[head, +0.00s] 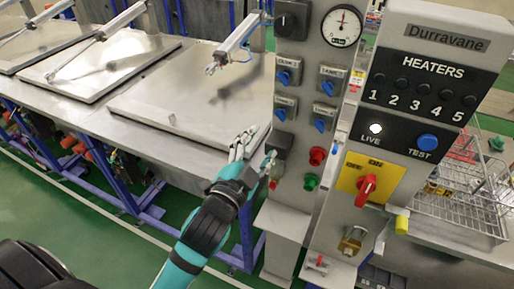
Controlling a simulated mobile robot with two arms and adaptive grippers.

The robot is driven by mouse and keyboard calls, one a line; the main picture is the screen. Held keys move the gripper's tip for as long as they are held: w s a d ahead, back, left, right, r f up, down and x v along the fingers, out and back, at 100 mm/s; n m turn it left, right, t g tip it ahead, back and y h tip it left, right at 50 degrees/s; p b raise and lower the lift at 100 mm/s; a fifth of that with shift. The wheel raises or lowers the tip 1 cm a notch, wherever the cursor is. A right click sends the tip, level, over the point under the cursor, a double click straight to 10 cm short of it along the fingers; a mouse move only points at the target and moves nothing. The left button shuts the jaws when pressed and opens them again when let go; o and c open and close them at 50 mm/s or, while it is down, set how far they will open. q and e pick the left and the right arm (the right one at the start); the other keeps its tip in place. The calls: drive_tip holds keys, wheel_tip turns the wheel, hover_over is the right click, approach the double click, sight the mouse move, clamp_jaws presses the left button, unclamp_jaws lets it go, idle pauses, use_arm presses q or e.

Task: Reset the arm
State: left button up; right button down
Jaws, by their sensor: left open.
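My left arm, teal and black, comes up from the bottom. My left gripper (243,145) is open beside the left edge of the grey control panel (292,152), near a dark box-like part low on the panel. I see nothing between its fingers. I cannot tell whether a finger touches the panel. My right gripper is not in the head view.
The panel carries blue knobs (284,77), a gauge (342,26), and red and green buttons. A heater box (418,90) with a red rotary switch (366,188) stands to the right. Steel lids (190,100) with pneumatic cylinders lie on the bench. A wire basket (460,205) stands far right.

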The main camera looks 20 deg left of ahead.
use_arm(q)
drive_tip(key=shift+s, duration=0.35)
wheel_tip(320, 180, down, 28)
drive_tip(key=w+n+g+b, duration=0.1)
drive_tip(key=w+g+b, duration=0.1)
drive_tip(key=g+b, duration=0.25)
drive_tip(key=s+f+n+g+b, duration=0.1)
drive_tip(key=s+f+g, duration=0.15)
drive_tip(key=f, duration=0.65)
drive_tip(key=s+f+g+b, duration=0.1)
drive_tip(key=s+f, duration=0.2)
drive_tip(key=f, duration=0.6)
drive_tip(key=s+a+f+n+g+b, duration=0.2)
drive_tip(key=s+f+g+b, duration=0.1)
drive_tip(key=s+f, duration=1)
drive_tip(key=s+a+f+n+g+b, duration=0.1)
drive_tip(key=s+a+f+g+b, duration=0.2)
drive_tip(key=s+f, duration=1.05)
drive_tip(key=s+f+n+g+b, duration=0.1)
drive_tip(key=s+f+g, duration=0.2)
drive_tip(key=s+f, duration=0.4)
drive_tip(key=shift+s+a+n+y, duration=0.3)
drive_tip(key=shift+s+a+n, duration=0.1)
drive_tip(key=shift+s, duration=0.7)
